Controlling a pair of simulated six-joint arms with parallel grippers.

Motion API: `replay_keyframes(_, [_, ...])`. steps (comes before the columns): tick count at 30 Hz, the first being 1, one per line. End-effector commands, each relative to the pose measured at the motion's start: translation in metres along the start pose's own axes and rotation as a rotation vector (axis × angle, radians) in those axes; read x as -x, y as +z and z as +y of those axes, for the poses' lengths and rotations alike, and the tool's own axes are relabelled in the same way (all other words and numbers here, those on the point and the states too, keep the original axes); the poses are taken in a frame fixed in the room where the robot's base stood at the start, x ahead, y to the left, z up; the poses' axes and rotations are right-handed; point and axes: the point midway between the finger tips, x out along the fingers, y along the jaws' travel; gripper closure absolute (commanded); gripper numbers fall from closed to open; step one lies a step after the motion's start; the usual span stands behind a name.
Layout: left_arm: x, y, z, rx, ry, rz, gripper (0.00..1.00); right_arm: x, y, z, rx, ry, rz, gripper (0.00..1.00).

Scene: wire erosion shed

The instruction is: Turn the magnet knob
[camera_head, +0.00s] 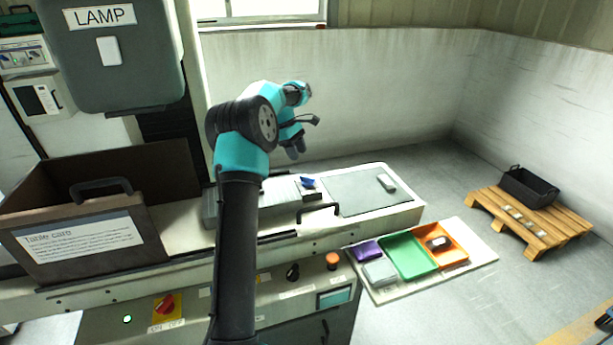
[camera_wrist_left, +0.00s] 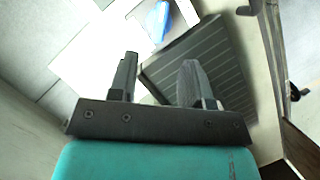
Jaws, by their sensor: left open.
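A blue knob-like piece (camera_head: 308,182) sits at the right end of the grey ribbed plate (camera_head: 284,194) on the machine bed; I take it for the magnet knob. It shows in the left wrist view (camera_wrist_left: 160,20) beyond the fingers, partly cut by the top edge. My left gripper (camera_head: 304,136) is above and slightly left of the blue piece, apart from it. Its two fingers stand apart with nothing between them in the wrist view (camera_wrist_left: 157,78). My left arm hides part of the ribbed plate and bed.
A black handle (camera_head: 318,211) sits on the bed's front edge. Coloured trays (camera_head: 409,256) lie at the right. Air above the bed's right end is clear.

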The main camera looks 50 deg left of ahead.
Motion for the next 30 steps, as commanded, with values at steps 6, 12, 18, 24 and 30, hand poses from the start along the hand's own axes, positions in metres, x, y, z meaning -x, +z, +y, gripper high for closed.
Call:
replay_keyframes(6, [-0.038,0.000,-0.001,0.000,-0.003,-0.001,0.55,0.000,0.000,0.000,0.000,0.000,0.000,0.57])
replay_keyframes(12, [-0.071,0.000,-0.001,0.000,-0.002,0.000,0.55,0.000,0.000,0.000,0.000,0.000,0.000,0.57])
replay_keyframes(18, [-0.092,0.000,0.000,-0.001,-0.001,0.000,0.55,0.000,0.000,0.000,0.000,0.000,0.000,0.57])
replay_keyframes(24, [-0.098,0.000,0.000,0.000,0.001,0.000,0.55,0.000,0.000,0.000,0.000,0.000,0.000,0.57])
replay_keyframes(30, [-0.097,0.000,0.000,0.000,0.001,0.000,0.58,0.000,0.000,0.000,0.000,0.000,0.000,0.57])
